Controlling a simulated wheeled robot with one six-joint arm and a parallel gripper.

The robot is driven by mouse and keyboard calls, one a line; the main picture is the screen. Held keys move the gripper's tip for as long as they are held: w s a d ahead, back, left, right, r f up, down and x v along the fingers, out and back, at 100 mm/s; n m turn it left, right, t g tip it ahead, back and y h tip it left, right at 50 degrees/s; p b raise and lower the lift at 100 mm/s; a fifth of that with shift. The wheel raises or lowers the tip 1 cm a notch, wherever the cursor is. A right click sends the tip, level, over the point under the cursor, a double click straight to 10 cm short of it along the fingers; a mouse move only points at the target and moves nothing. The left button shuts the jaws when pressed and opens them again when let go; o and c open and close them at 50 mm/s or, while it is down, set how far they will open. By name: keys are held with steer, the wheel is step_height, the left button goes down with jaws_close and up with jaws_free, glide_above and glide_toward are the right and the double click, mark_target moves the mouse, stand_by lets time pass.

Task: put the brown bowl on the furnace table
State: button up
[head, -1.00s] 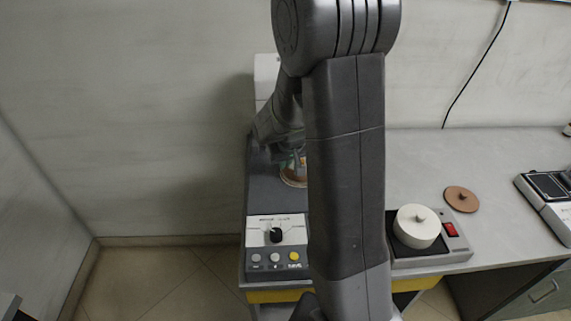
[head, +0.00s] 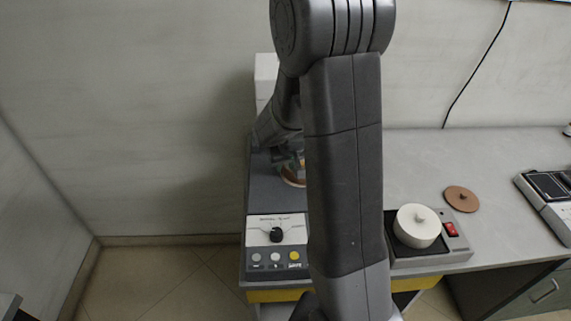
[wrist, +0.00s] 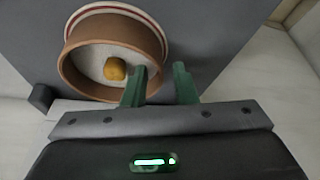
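The brown bowl (wrist: 78,78) has a pale inside and holds a small orange-yellow item (wrist: 115,69). A white band with a red stripe (wrist: 118,7) shows at its far edge; I cannot tell whether it is a separate dish. In the head view the bowl (head: 292,180) is mostly hidden behind my arm, on a dark grey surface (head: 266,193). My gripper (wrist: 160,70) is open at the bowl's right side. Its left finger overlaps the bowl's inside, its right finger is outside. Contact is unclear. I cannot tell which surface is the furnace table.
A control panel (head: 277,229) with a knob and buttons fronts the dark grey surface. The pale counter (head: 420,160) behind is clear.

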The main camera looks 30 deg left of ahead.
steer(key=v, duration=1.2)
